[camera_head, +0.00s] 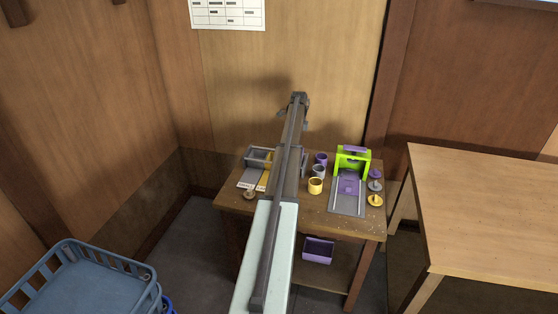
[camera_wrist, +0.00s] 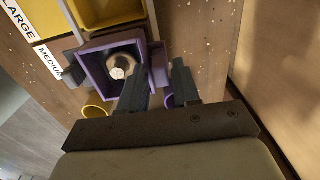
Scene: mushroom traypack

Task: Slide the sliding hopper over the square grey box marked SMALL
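The sliding hopper (camera_wrist: 92,77) is a square purple frame, seen from above in the wrist view. A pale round thing (camera_wrist: 119,70) shows inside it. A label reading MEDIUM (camera_wrist: 47,63) lies to its left. My gripper (camera_wrist: 160,65) has its two dark fingers apart at the hopper's right side, with a purple part between them. I cannot tell whether they touch it. In the head view my arm hides most of the hopper. A grey box (camera_head: 256,152) shows left of the arm there; its marking is too small to read.
A yellow box (camera_wrist: 110,10) is beside the hopper, and a LARGE label (camera_wrist: 18,18) is at upper left. Purple, grey and yellow cups (camera_head: 315,186) stand right of my arm. A green and purple press (camera_head: 352,160) stands further right. A small brown object (camera_head: 249,194) lies near the table's left edge.

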